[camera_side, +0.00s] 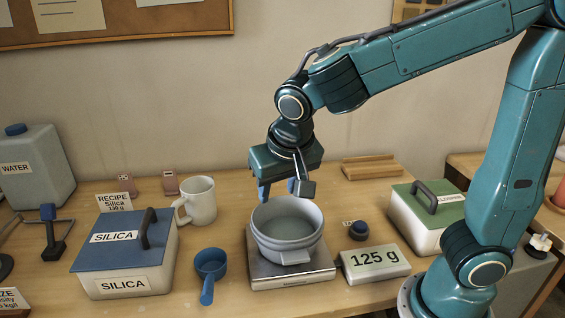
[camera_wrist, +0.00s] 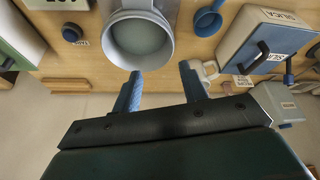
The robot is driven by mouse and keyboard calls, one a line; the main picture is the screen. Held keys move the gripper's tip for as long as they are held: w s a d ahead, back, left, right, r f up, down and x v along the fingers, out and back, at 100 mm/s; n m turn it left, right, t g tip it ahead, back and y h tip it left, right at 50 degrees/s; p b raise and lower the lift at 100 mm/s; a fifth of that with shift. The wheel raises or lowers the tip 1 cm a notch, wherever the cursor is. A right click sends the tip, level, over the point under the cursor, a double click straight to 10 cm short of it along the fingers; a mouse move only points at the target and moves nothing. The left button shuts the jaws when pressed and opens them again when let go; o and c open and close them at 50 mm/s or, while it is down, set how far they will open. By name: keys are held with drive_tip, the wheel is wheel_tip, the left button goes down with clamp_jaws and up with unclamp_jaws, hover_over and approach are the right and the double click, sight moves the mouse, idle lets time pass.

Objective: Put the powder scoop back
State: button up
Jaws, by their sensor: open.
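The blue powder scoop (camera_side: 209,264) lies on the table between the silica box (camera_side: 125,250) and the scale (camera_side: 290,270), its handle toward the front. It also shows at the top of the wrist view (camera_wrist: 208,20). The silica box has its blue lid on, with a dark handle. A grey bowl (camera_side: 287,232) stands on the scale; pale contents show inside it in the wrist view (camera_wrist: 140,36). My gripper (camera_side: 277,188) is open and empty above the bowl's back rim, behind and right of the scoop. Its fingers are apart in the wrist view (camera_wrist: 161,72).
The display (camera_side: 374,261) reads 125 g. A white mug (camera_side: 199,200) stands behind the scoop. A green-lidded box (camera_side: 428,217) is at right, a dark blue knob (camera_side: 358,231) beside the scale. A water jug (camera_side: 35,165) and a recipe card (camera_side: 114,202) are at left.

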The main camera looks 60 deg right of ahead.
drive_tip(key=s+d+r+n+t+y, duration=0.1)
drive_tip(key=s+d+r+n, duration=0.1)
drive_tip(key=s, duration=0.5)
drive_tip(key=s+d+r+n+y, duration=0.1)
drive_tip(key=s+d+r+n, duration=0.1)
drive_tip(key=s+d, duration=0.3)
drive_tip(key=shift+s+d+n+t+y, duration=0.35)
drive_tip(key=shift+s+n, duration=0.35)
drive_tip(key=shift+s, duration=0.75)
